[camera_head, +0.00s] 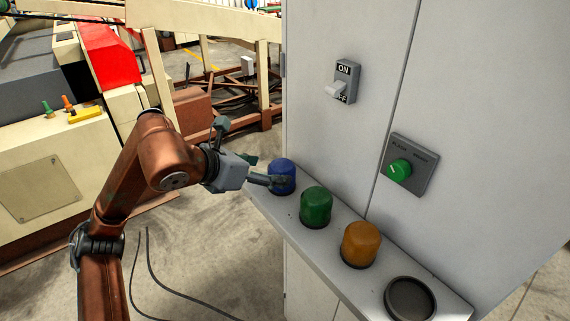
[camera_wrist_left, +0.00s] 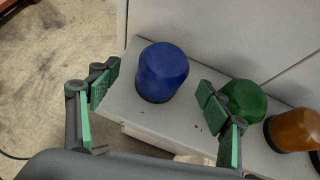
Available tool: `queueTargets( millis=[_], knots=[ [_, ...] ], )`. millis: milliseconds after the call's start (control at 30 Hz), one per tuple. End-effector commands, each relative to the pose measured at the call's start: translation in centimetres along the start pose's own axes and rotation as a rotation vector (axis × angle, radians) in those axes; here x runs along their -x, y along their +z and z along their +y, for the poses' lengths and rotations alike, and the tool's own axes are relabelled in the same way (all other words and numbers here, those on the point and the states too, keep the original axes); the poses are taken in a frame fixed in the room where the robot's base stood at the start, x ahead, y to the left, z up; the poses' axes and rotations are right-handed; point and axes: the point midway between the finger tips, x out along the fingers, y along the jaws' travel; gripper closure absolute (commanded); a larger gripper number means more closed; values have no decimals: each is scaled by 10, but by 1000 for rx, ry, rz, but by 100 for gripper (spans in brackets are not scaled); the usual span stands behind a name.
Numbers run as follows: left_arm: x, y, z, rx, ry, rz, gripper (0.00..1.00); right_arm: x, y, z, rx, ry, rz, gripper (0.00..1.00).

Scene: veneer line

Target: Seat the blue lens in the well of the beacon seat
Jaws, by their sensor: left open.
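The blue lens (camera_head: 281,170) is a dome-topped cylinder standing upright at the left end of a grey shelf on the cabinet. It also shows in the left wrist view (camera_wrist_left: 163,68). The beacon seat (camera_head: 411,299) is a dark round ring with an empty well at the shelf's right end. My left gripper (camera_head: 266,182) is open beside the blue lens. In the left wrist view its green-padded fingers (camera_wrist_left: 158,82) are spread wide on either side of the lens, with gaps to both. Its right finger overlaps the green lens in that view. My right gripper is not in view.
A green lens (camera_head: 316,206) and an orange lens (camera_head: 361,243) stand between the blue lens and the seat. The shelf (camera_head: 318,246) is narrow. Behind it, the cabinet wall carries an ON/OFF switch (camera_head: 343,82) and a green knob (camera_head: 399,170). Open floor lies left of the shelf.

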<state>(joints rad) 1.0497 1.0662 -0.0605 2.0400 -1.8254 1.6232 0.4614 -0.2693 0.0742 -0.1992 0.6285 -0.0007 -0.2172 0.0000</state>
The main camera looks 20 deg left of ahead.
Motion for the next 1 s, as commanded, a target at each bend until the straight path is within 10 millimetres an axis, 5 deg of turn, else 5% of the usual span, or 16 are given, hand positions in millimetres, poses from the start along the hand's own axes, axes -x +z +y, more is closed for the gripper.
queueTargets(
  millis=[433, 767, 1000],
  knots=[
    [-51, -4, 8, 14, 9, 8, 29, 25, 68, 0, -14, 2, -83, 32],
    [-74, -4, 7, 9, 10, 4, 29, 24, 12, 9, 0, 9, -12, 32],
    [-74, -4, 6, 9, 8, 4, 38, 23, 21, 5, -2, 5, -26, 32]
  ],
)
